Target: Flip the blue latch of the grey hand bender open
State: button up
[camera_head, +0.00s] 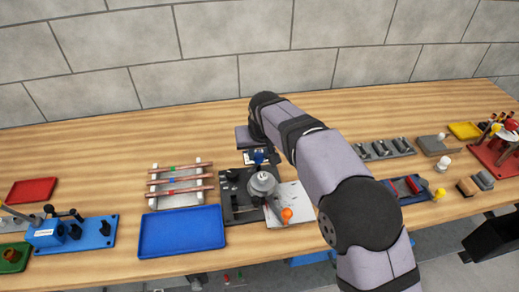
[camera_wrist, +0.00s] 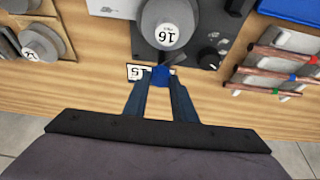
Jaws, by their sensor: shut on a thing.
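The grey hand bender (camera_head: 262,184) stands on a dark base plate mid-bench; its round grey former, marked 16, shows large in the wrist view (camera_wrist: 170,20). The small blue latch (camera_wrist: 161,77) is at the bender's edge, beside a white number card (camera_wrist: 137,72). My gripper (camera_wrist: 161,84) has its two dark fingers closed on the latch, one on each side. In the head view my gripper (camera_head: 258,158) is at the bender's far side, partly hidden by my arm. The latch's hinge and exact tilt cannot be made out.
A white rack (camera_head: 179,186) with several copper tubes and an empty blue tray (camera_head: 181,230) are left of the bender. An orange-knobbed handle (camera_head: 286,214) lies over a pale plate on its right. Bare wood lies behind the bender.

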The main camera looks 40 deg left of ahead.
aim_at(251, 169)
jog(key=m+p, duration=0.1)
jog(key=m, duration=0.1)
jog(key=m+t+h+p, duration=0.1)
jog(key=m, duration=0.1)
jog(key=shift+s+a+m+h, duration=0.15)
jog(key=shift+m+h, duration=0.15)
jog(key=m+h+p, duration=0.1)
jog(key=m+p, duration=0.1)
jog(key=m, duration=0.2)
jog(key=shift+a+h+p, duration=0.1)
jog(key=shift+h+p, duration=0.2)
jog(key=o, duration=1)
jog(key=shift+o, duration=0.2)
jog(key=shift+r, duration=0.1)
jog(key=b+v, duration=0.2)
jog(key=v, duration=0.5)
jog(key=shift+s, duration=0.1)
